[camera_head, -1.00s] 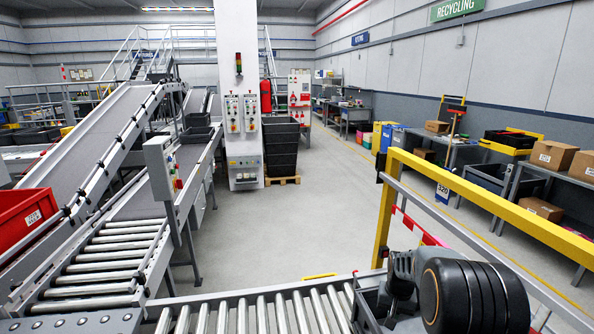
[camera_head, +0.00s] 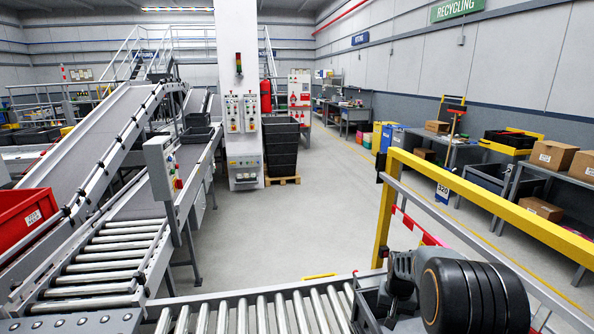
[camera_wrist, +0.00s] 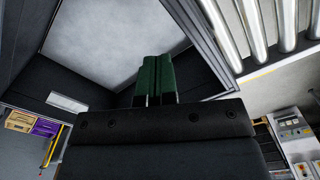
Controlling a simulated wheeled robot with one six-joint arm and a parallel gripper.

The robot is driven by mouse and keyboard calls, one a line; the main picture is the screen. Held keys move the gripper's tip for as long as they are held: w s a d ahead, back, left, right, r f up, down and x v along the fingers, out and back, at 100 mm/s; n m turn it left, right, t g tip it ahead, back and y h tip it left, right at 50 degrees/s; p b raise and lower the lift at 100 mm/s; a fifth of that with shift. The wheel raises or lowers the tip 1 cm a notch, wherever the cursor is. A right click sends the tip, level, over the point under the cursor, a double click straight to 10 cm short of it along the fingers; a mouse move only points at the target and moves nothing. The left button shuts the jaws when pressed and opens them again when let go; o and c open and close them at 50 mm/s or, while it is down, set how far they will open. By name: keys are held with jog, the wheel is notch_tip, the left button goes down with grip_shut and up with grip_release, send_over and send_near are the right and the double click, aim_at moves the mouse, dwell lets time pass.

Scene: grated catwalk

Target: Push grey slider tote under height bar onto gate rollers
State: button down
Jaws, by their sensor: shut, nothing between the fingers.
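My gripper (camera_wrist: 155,62) shows in the wrist view as two green fingers closed together, empty. It is over or inside a dark-walled tote (camera_wrist: 205,73) with a pale grey floor; I cannot tell if the fingers touch it. In the head view a dark grey tote edge (camera_head: 362,312) shows at the lower right, mostly hidden by my arm. The rollers (camera_head: 262,314) run to the left of it; rollers also show at the top right of the wrist view (camera_wrist: 255,28). A yellow bar (camera_head: 480,200) stands at the right, with a red-and-white striped strip (camera_head: 412,226) below it.
A red tote (camera_head: 25,215) sits at the far left beside a sloping conveyor (camera_head: 95,150). A control box (camera_head: 162,168) stands by the left roller lane (camera_head: 110,255).

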notch_tip(320, 180, down, 6)
jog(key=b, duration=0.4)
jog(key=shift+r, duration=0.25)
jog(key=s+a, duration=0.2)
jog(key=a, duration=1.1)
jog(key=s+a, duration=0.3)
jog(key=a, duration=1.1)
jog(key=shift+s+b, duration=0.15)
jog(key=shift+b, duration=0.2)
dwell(1.7)
jog(key=shift+r, duration=0.2)
notch_tip(320, 180, up, 8)
jog(key=p, duration=0.5)
jog(key=shift+p, duration=0.4)
